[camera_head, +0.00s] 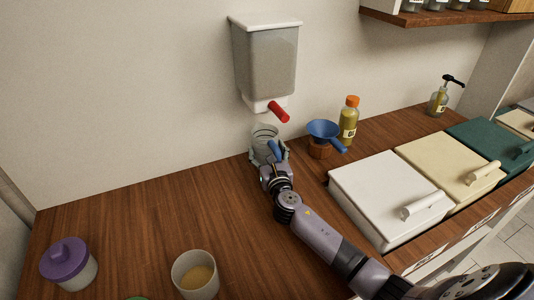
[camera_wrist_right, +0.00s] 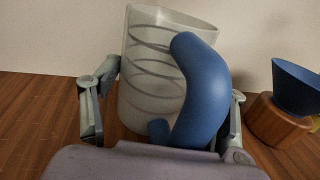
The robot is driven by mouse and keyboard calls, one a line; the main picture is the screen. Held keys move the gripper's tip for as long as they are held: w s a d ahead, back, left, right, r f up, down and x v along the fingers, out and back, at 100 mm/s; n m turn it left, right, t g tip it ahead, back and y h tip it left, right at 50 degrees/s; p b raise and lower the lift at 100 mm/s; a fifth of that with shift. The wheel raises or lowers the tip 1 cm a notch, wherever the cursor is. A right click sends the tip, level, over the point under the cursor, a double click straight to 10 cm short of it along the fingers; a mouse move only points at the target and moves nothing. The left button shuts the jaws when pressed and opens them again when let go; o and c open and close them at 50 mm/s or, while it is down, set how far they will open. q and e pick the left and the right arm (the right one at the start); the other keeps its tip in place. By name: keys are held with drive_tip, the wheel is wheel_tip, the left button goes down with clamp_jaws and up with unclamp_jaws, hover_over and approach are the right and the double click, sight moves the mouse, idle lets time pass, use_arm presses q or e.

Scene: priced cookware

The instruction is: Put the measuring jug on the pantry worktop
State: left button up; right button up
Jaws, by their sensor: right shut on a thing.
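The measuring jug (camera_head: 264,133) is a clear, ringed cup with a blue handle, below and slightly left of the dispenser's red lever. In the right wrist view the jug (camera_wrist_right: 146,70) fills the middle, leaning slightly, with its blue handle (camera_wrist_right: 202,85) towards me. My right gripper (camera_head: 270,157) has a finger on each side of the jug and is shut on it. The jug's base is hidden by the gripper, so I cannot tell whether it touches the brown wooden worktop (camera_head: 140,215). No contents are clearly visible in it. My left gripper is not in view.
A wall dispenser (camera_head: 264,60) with a red lever (camera_head: 278,111) hangs above the jug. A blue funnel (camera_head: 323,131) and an orange-capped bottle (camera_head: 348,122) stand right. White (camera_head: 375,190), cream and green bins line the right. A purple-lidded pot (camera_head: 70,262) and cup (camera_head: 195,274) stand front left.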

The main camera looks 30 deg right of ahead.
drive_tip(key=shift+r, duration=0.1)
drive_tip(key=o, duration=1.2)
drive_tip(key=shift+s, duration=0.1)
drive_tip(key=v, duration=1.2)
drive_tip(key=shift+a, duration=0.1)
